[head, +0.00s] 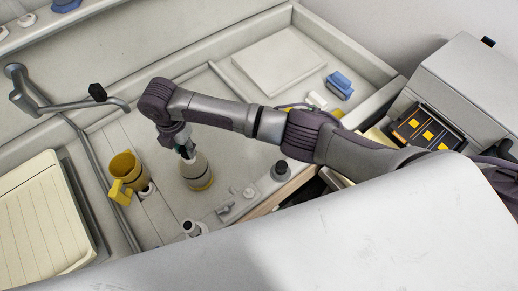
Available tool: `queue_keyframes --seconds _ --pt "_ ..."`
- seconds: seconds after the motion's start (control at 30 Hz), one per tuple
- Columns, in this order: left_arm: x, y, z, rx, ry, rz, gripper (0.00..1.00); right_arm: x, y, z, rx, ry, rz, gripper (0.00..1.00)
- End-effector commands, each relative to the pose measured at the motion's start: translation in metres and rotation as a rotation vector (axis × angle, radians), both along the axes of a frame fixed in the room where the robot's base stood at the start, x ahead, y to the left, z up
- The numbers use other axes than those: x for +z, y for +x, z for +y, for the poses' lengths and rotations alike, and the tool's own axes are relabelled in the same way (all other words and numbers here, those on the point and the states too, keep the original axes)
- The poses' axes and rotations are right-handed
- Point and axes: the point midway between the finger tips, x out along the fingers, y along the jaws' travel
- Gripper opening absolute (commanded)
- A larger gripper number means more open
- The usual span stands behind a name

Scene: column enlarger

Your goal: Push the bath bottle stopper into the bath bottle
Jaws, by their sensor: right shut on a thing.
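A pale bottle (197,172), which I take to be the bath bottle, stands upright on the worktop, with a narrow neck and a yellowish band near its base. My right gripper (186,151) points down at the top of its neck. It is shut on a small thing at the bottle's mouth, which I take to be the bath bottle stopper. The fingers mostly hide it, and I cannot tell how deep it sits. My left gripper is not in view.
A yellow mug-like vessel (126,168) stands left of the bottle, beside a metal pipe. A dark-topped knob or bottle (281,171) and a small bottle neck (190,228) are nearby. A pale board (279,62) and a blue item (340,84) lie at the back right.

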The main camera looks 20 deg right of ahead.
Motion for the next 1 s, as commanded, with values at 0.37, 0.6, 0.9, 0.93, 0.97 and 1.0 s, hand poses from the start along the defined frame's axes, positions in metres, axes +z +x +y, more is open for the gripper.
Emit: queue_keyframes --seconds 0.37,0.6,0.9,0.93,0.97,1.0 --pt "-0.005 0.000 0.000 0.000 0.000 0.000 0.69 -0.008 0.000 0.000 0.001 0.000 0.000 0.00" --pt "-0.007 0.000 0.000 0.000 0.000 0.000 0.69 -0.013 0.000 0.000 0.001 0.000 0.000 0.00" --pt "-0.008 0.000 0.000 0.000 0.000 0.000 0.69 -0.015 0.000 0.000 0.001 -0.001 0.001 0.00" --pt "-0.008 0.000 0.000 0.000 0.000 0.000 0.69 -0.015 0.000 0.000 0.001 0.000 0.001 0.33" --pt "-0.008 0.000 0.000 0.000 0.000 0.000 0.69 -0.015 0.000 0.000 0.000 0.000 0.001 0.38" --pt "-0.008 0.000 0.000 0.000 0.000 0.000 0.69 -0.015 -0.001 0.000 0.000 0.000 0.001 0.45"
